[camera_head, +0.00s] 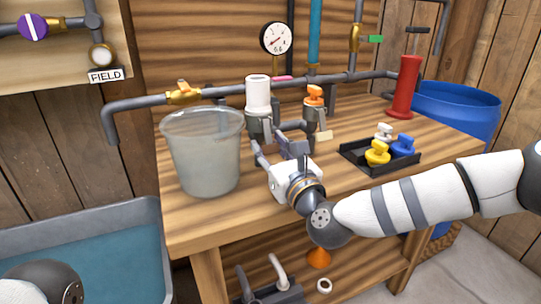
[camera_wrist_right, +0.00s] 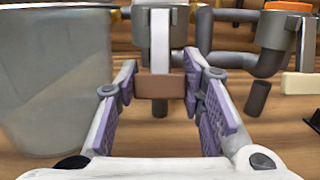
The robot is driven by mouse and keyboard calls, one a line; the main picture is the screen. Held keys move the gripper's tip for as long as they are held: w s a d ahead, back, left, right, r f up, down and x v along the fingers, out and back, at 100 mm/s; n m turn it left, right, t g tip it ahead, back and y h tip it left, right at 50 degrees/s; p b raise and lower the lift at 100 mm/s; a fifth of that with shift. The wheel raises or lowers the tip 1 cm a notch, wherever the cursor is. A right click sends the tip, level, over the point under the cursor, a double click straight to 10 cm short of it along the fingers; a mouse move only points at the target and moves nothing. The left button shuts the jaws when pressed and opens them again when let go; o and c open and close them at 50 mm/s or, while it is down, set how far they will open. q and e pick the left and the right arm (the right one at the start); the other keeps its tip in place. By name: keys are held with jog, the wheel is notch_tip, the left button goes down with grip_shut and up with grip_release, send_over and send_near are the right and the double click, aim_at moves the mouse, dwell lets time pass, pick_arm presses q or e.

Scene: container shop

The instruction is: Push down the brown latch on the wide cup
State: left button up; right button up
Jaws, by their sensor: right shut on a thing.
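The wide cup is a dark grey fitting (camera_head: 254,124) under a white cylinder on the workbench, right of the translucent bucket. In the right wrist view its grey body (camera_wrist_right: 143,40) is cut off by the top edge, with a pale lever strip in front. The brown latch (camera_wrist_right: 161,87) is a small brown block at the strip's lower end. My right gripper (camera_head: 277,148) is at the front of the cup. In the right wrist view my right gripper (camera_wrist_right: 160,85) has its purple-padded fingers shut on the brown latch. My left gripper is not in view.
The translucent bucket (camera_head: 205,155) stands close left of my right gripper. An orange-topped fitting (camera_head: 314,110) stands right of the cup, with a grey pipe behind. A black tray (camera_head: 378,170) with coloured knobs and a red cylinder (camera_head: 405,88) are farther right.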

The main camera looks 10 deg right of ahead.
jog(key=shift+f, duration=0.45)
jog(key=shift+r, duration=0.4)
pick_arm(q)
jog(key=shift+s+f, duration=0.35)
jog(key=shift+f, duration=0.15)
pick_arm(e)
jog(key=o, duration=1.2)
jog(key=shift+c, duration=0.2)
jog(key=v, duration=1.2)
jog(key=shift+f, duration=0.25)
